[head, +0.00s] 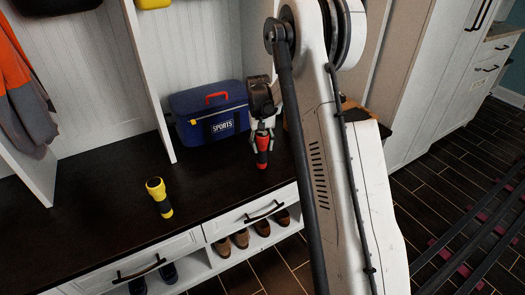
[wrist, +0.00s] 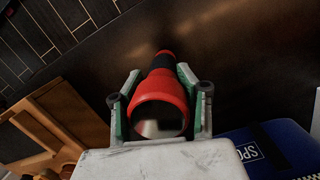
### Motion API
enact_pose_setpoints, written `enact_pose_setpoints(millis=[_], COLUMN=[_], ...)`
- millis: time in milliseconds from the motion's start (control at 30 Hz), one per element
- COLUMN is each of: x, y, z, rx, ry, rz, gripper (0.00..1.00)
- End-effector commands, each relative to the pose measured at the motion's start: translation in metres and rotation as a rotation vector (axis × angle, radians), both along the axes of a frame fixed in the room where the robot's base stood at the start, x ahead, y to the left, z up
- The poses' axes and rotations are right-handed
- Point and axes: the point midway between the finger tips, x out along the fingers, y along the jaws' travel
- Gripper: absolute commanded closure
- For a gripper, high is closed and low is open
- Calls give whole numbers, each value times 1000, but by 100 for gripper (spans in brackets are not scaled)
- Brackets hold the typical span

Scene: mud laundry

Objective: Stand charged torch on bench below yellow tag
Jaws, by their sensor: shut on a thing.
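My gripper (head: 262,128) is shut on a red torch with a black middle (head: 262,145). The torch is upright, its wide head up between the fingers, at the right part of the dark bench (head: 100,215). In the wrist view the red torch (wrist: 164,88) sits between the two finger pads, its tail pointing at the bench top. I cannot tell whether its tail touches the bench. No charge mark is readable on either torch.
A blue SPORTS box (head: 212,108) with a red handle stands on the bench, left of my gripper. A white divider (head: 150,80) separates the bays. A wooden thing (wrist: 45,125) lies at the wrist view's left. Shoes (head: 240,238) sit below. The bench between the torches is clear.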

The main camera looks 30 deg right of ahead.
Motion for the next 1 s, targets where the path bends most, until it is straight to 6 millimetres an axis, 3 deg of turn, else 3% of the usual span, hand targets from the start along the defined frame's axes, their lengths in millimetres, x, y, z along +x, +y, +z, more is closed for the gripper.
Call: enact_pose_setpoints(millis=[100,467,500,633,1000], x=[0,0,0,0,0], y=[0,0,0,0,0], z=[-14,-16,-16,-16,-9], rx=[0,0,0,0,0], ry=[0,0,0,0,0], rz=[0,0,0,0,0], gripper=[97,97,62,45,45])
